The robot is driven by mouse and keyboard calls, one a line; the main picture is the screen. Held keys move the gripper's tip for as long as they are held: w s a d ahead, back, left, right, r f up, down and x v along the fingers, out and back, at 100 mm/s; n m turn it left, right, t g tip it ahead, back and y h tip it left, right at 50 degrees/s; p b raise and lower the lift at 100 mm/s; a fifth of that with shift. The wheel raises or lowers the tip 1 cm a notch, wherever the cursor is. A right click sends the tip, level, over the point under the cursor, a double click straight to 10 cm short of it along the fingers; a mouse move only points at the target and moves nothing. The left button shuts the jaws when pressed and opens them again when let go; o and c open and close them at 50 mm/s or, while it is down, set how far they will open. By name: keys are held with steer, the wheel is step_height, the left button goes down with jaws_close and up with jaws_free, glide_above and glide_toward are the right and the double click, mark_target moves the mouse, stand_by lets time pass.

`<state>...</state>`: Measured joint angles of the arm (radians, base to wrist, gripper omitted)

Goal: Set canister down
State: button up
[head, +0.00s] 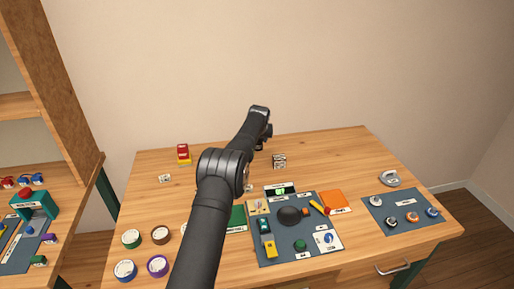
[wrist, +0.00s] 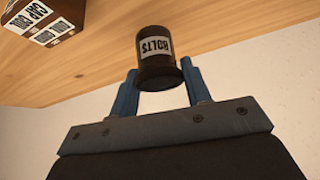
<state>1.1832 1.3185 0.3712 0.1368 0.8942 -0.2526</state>
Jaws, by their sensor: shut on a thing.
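The canister (wrist: 155,62) is dark brown with a white label reading BOLTS, and it shows in the wrist view between the two blue fingers. My gripper (wrist: 160,88) is shut on it near its wide rim. The far part of the canister overlaps the wooden tabletop (wrist: 215,35) in this view; I cannot tell whether it touches the wood or is above it. In the head view my arm hides the fingers and I cannot make out the canister.
A brown box with white labels (wrist: 45,25) is near the canister. Rolls (head: 131,239) and a device mat (head: 262,254) lie in front.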

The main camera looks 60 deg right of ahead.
steer(key=shift+w+f, duration=0.3)
steer(key=shift+w, duration=0.1)
steer(key=shift+f, duration=1.95)
steer(key=shift+f, duration=0.15)
steer(key=o, duration=1)
steer(key=shift+s+r, duration=0.1)
steer(key=shift+r, duration=0.4)
steer(key=v, duration=1.1)
steer(key=shift+a+r, duration=0.1)
steer(key=shift+a, duration=0.1)
